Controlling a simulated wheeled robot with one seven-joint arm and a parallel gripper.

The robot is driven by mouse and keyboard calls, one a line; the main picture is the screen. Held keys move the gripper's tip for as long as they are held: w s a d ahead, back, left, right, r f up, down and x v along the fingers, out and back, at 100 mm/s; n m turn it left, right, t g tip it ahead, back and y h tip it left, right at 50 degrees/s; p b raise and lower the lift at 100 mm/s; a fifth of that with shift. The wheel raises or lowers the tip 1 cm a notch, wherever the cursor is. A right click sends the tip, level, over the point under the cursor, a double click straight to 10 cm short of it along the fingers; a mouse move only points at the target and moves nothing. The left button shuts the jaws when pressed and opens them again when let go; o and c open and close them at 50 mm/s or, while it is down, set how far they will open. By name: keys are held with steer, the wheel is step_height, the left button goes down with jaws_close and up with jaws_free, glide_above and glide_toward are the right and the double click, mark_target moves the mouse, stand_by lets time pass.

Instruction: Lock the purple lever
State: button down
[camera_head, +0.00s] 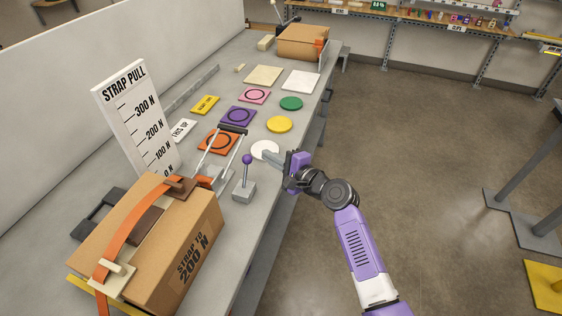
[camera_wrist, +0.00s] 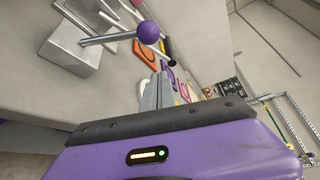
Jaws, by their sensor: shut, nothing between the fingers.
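The purple lever (camera_head: 247,160) is a thin metal rod with a purple ball on top. It rises nearly upright from a small grey block (camera_head: 244,191) on the bench, beside the strapped box. In the wrist view the purple ball (camera_wrist: 148,32) shows at the upper middle, with its rod running left to the grey block (camera_wrist: 80,48). My gripper (camera_head: 266,156) is shut and empty, to the right of the lever and apart from it, near the bench's right edge. In the wrist view its closed fingers (camera_wrist: 158,92) point up, just below the ball.
A cardboard box (camera_head: 204,243) with an orange strap stands at the near left. A metal handle frame (camera_head: 222,150) rises just behind the lever. A white STRAP PULL board (camera_head: 133,118) stands at left. Coloured discs and squares lie farther back; open floor is right.

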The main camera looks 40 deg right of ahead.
mark_target(245, 172)
steer(key=shift+x, duration=0.85)
steer(key=shift+s+a+r+p, duration=0.25)
steer(key=shift+a+r+p, duration=0.05)
steer(key=shift+a+p, duration=0.2)
steer(key=shift+s+a+r+p, duration=0.25)
steer(key=shift+a+p, duration=0.1)
steer(key=shift+a, duration=0.15)
steer(key=shift+s+a+r+p, duration=0.1)
steer(key=shift+s+a+p, duration=0.1)
steer(key=shift+a, duration=0.15)
steer(key=shift+s+a+r+p, duration=0.1)
steer(key=shift+a+p, duration=0.05)
steer(key=shift+a, duration=0.2)
steer(key=shift+s+a+f+b, duration=0.1)
steer(key=shift+a+b, duration=0.05)
steer(key=shift+b, duration=0.4)
